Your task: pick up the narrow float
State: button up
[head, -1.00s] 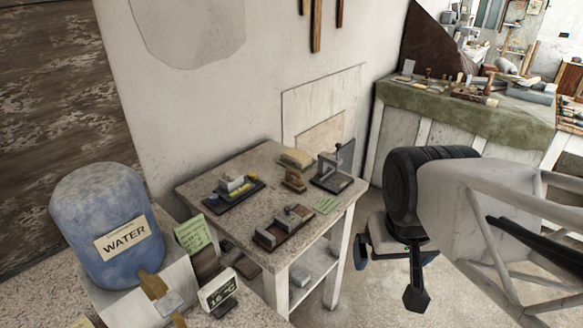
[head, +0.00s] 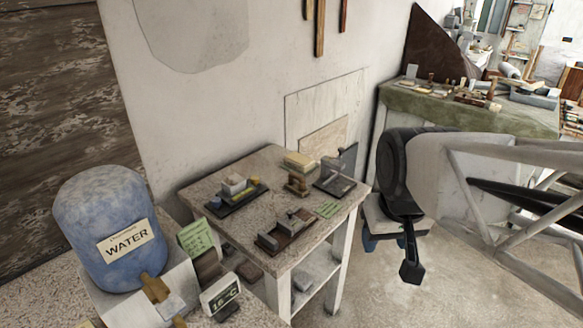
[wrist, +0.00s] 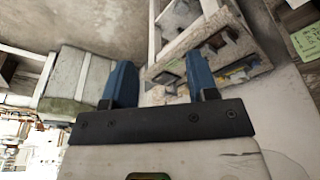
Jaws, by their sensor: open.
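Several small tools lie on the speckled table (head: 232,228) in the head view. A small brown tool with a raised grip (head: 296,184) lies near the table's back right and may be the narrow float, but it is too small to be sure. A dark tray with brown and grey pieces (head: 285,232) near the front edge may also hold floats. My gripper (head: 396,241) is right of the table, apart from it, pointing down. In the wrist view its blue fingers (wrist: 162,82) are spread wide with nothing held between them.
A dark tray with pale blocks (head: 236,194), a cream stack (head: 299,162), a metal stand (head: 338,174) and a green note (head: 327,210) share the table. A blue water barrel (head: 108,228) stands at left. A green-topped bench (head: 470,113) is behind. Floor right of the table is open.

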jog(key=w+a+r+n, duration=0.1)
jog(key=w+a+n, duration=0.1)
jog(key=w, duration=1.1)
jog(key=n+g+y, duration=0.1)
jog(key=n+g, duration=0.1)
jog(key=n, duration=0.4)
send_over(298, 175)
jog(key=f, duration=1.7)
jog(key=shift+s+d+f, duration=0.3)
jog(key=shift+w+a+f+n, duration=0.15)
jog(key=shift+w+f+n, duration=0.2)
jog(key=shift+w, duration=0.1)
jog(key=shift+a+f, duration=0.1)
jog(key=shift+f, duration=1.2)
